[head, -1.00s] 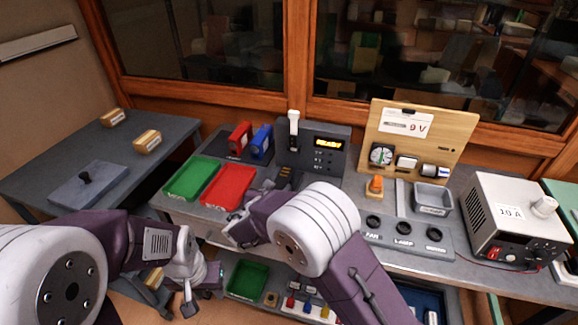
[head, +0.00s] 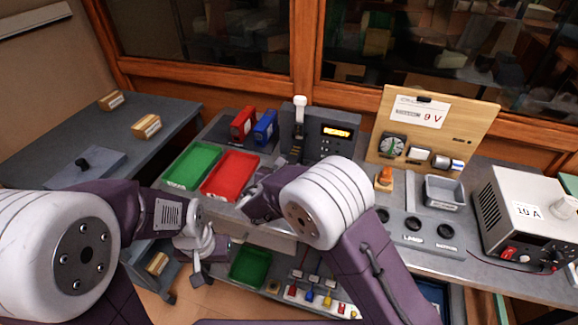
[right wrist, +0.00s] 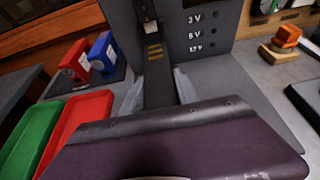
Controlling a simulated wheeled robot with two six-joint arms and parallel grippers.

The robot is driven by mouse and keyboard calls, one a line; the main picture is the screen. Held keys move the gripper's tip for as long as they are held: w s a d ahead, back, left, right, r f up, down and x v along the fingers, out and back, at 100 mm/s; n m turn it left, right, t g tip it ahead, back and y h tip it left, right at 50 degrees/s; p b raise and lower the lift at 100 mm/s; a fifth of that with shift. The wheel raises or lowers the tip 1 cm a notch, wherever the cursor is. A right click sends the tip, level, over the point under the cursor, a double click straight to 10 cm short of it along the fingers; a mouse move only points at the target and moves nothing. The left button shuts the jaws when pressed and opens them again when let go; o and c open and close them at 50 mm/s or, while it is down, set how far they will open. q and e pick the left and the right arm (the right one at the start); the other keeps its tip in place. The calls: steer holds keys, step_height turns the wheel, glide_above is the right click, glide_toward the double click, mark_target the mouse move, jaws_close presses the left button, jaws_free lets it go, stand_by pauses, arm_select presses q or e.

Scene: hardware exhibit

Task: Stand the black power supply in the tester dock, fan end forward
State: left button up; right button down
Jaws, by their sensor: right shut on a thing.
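The tester dock (head: 333,133) is a dark grey panel with a lit READY display and a white-topped lever. Its 3 V, 5 V and 12 V markings and yellow stripes show in the right wrist view (right wrist: 196,45). My right gripper (head: 256,200) is just in front of the dock. In the right wrist view its two pale fingers (right wrist: 158,95) are shut on the black power supply (right wrist: 158,84), in line with the stripes. The fan end cannot be made out. My left gripper (head: 196,262) hangs empty at lower left, away from the dock; its jaw opening is unclear.
Green (head: 193,166) and red (head: 230,175) trays lie left of the dock. A red block (head: 243,124) and a blue block (head: 265,127) stand behind them. A socket panel (head: 415,230), a grey bin (head: 445,192) and a bench supply (head: 520,222) are to the right.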

steer(key=c, duration=1.3)
jaws_free()
steer(key=shift+w+d+f, duration=0.1)
steer(key=shift+w+f, duration=0.1)
steer(key=shift+f, duration=0.1)
steer(key=shift+c, duration=0.2)
steer(key=o, duration=0.4)
steer(key=shift+w+f, duration=0.15)
steer(key=shift+w, duration=0.15)
steer(key=shift+s+r, duration=0.2)
steer(key=shift+r, duration=0.2)
arm_select(q)
steer(key=shift+w+d+r+p, duration=0.1)
steer(key=shift+w+r+p, duration=0.2)
steer(key=shift+r+p, duration=0.25)
arm_select(e)
steer(key=v, duration=1.2)
arm_select(q)
steer(key=shift+f, duration=0.1)
arm_select(e)
steer(key=shift+w, duration=0.1)
